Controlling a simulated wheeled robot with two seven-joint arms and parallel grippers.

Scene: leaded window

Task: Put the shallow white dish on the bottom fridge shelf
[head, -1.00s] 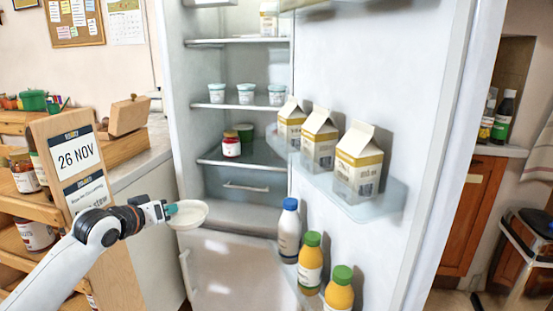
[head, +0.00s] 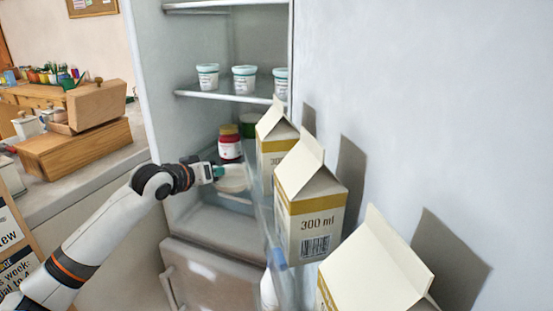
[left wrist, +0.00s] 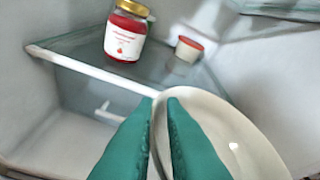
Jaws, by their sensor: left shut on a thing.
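The shallow white dish (head: 235,180) is at the fridge opening, held by its rim in my left gripper (head: 217,172). In the left wrist view the teal fingers (left wrist: 165,125) are shut on the near rim of the dish (left wrist: 240,140), which extends to the right. The lowest glass shelf (left wrist: 150,78) bears a red jar (left wrist: 125,32) and a small tub (left wrist: 188,48). The dish overlaps the shelf's front edge in that view; I cannot tell its exact height against the shelf. My right gripper is not in view.
Milk cartons (head: 310,200) stand in the open door's rack, close to the right of the dish. White tubs (head: 244,80) stand on the shelf above. A drawer handle (left wrist: 108,112) shows below the glass shelf. The shelf's front left is bare.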

